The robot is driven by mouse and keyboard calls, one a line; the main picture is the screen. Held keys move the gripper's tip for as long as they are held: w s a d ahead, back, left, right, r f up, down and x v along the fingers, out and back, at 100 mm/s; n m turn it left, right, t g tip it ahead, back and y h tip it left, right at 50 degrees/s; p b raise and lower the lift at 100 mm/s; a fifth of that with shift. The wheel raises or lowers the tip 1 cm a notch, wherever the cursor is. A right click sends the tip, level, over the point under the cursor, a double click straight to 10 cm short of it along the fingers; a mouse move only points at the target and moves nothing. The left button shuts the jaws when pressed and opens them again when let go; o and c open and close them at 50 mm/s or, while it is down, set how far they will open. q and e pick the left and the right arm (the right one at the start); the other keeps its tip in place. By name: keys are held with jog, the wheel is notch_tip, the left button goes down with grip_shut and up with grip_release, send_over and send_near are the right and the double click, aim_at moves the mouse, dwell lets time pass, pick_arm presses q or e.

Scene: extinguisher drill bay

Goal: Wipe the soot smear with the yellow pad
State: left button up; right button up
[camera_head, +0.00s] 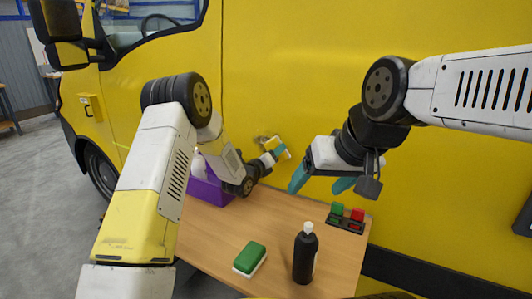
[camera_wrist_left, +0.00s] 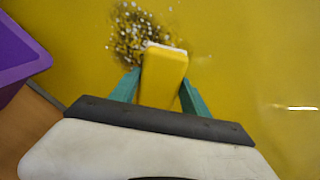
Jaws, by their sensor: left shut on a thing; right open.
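The yellow pad (camera_wrist_left: 164,78) is a yellow block with a pale far edge. My left gripper (camera_wrist_left: 158,92) is shut on it, with a teal finger on each side. In the head view my left gripper (camera_head: 277,153) is up at the yellow van's side, above the table's back edge. The soot smear (camera_wrist_left: 132,30) is a dark, speckled patch on the yellow panel, just beyond the pad's far edge; the pad hides part of it. I cannot tell whether the pad touches the panel. My right gripper (camera_head: 321,184) is open and empty above the table's back right.
The wooden table (camera_head: 205,235) stands against the van (camera_head: 300,60). On it are a purple bin (camera_head: 208,190) holding a white bottle, a green-and-white sponge (camera_head: 250,258), a black bottle (camera_head: 305,255) and a dark tray with green and red blocks (camera_head: 346,217).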

aim_at(270, 139)
pick_arm(q)
jog(key=shift+s+d, duration=0.45)
jog(key=shift+d, duration=0.4)
jog(key=shift+r, duration=0.85)
jog(key=shift+w+a+f, duration=0.1)
jog(key=shift+w+a, duration=0.4)
jog(key=shift+a, duration=0.35)
jog(key=shift+w+a, duration=0.5)
jog(key=shift+a, duration=0.3)
jog(key=shift+w+a, duration=0.95)
jog(key=shift+a, duration=0.4)
jog(key=shift+w+a, duration=0.9)
jog(key=shift+a, duration=0.4)
jog(key=shift+w+a, duration=0.95)
jog(key=shift+a, duration=0.4)
jog(key=shift+w+a, duration=0.1)
jog(key=shift+r, duration=0.85)
jog(key=shift+s+d, duration=0.7)
jog(key=shift+d, duration=0.4)
jog(key=shift+s+d, duration=0.75)
jog(key=shift+d, duration=0.4)
jog(key=shift+s+d, duration=0.7)
jog(key=shift+d, duration=0.4)
jog(key=shift+s+d, duration=0.9)
jog(key=shift+d, duration=0.3)
jog(key=shift+s+d, duration=0.9)
jog(key=shift+d, duration=0.3)
